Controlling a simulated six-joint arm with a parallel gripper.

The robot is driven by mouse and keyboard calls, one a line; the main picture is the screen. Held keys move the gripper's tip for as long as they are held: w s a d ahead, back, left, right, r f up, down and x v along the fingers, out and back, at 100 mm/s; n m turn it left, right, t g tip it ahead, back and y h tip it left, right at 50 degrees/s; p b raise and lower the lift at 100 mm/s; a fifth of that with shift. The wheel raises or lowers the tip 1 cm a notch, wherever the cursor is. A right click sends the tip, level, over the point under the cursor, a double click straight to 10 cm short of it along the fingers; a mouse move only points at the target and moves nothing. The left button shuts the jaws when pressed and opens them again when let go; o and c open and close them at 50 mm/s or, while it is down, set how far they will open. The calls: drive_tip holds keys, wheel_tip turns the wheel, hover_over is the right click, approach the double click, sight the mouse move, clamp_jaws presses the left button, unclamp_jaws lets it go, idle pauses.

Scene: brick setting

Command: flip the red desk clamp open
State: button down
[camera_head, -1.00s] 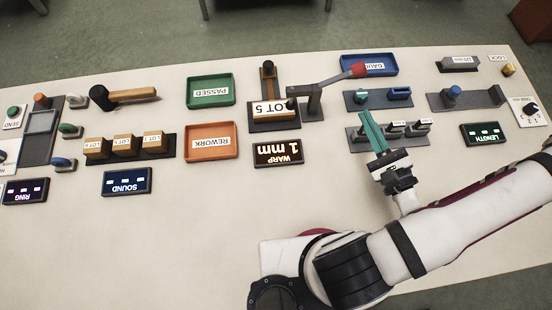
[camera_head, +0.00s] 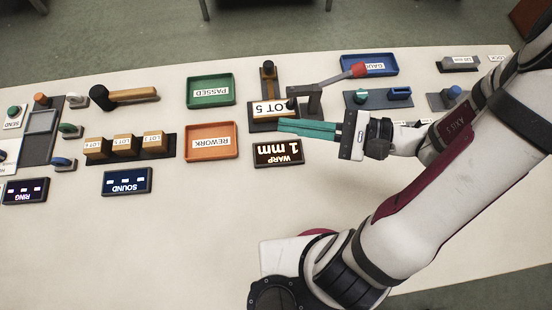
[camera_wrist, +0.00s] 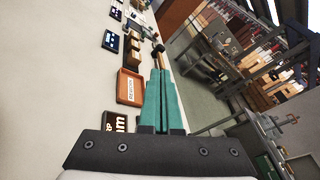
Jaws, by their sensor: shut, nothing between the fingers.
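The desk clamp has a dark grey stand (camera_head: 312,100) and a grey lever with a red tip (camera_head: 357,69). The lever slopes up and to the right from the stand, so its red tip is near the blue tray. The stand is beside the LOT 5 block (camera_head: 270,109), and a dark part reaches toward that block. My gripper (camera_head: 282,127) is shut and empty, with teal fingers pointing left just below the clamp and LOT 5 fixture in the head view. In the wrist view the closed fingers (camera_wrist: 161,72) point along the table; the clamp is not visible there.
An orange REWORK tray (camera_head: 211,155) and a green PASSED tray (camera_head: 210,104) are left of the clamp. The WARP display (camera_head: 279,153) is just below my fingers. The blue tray (camera_head: 385,62) is behind the red tip. The lower-left table is clear.

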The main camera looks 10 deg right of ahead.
drive_tip(key=s+a+n+g+h, duration=0.3)
drive_tip(key=s+a+n+g, duration=0.1)
drive_tip(key=s+g, duration=0.3)
drive_tip(key=shift+r+n, duration=0.25)
drive_tip(key=shift+n, duration=0.25)
drive_tip(key=w+d+f+m+t+y, duration=0.2)
drive_tip(key=w+d+m+t, duration=0.65)
drive_tip(key=t, duration=0.25)
drive_tip(key=d+f+m+t+h, duration=0.4)
drive_tip(key=d+f+m+h, duration=0.1)
drive_tip(key=d+m+h, duration=0.1)
drive_tip(key=d+f+m+t+h, duration=0.4)
drive_tip(key=d+h, duration=0.4)
drive_tip(key=d, duration=0.2)
drive_tip(key=shift+w+f+m, duration=0.2)
drive_tip(key=shift+f+m, duration=0.65)
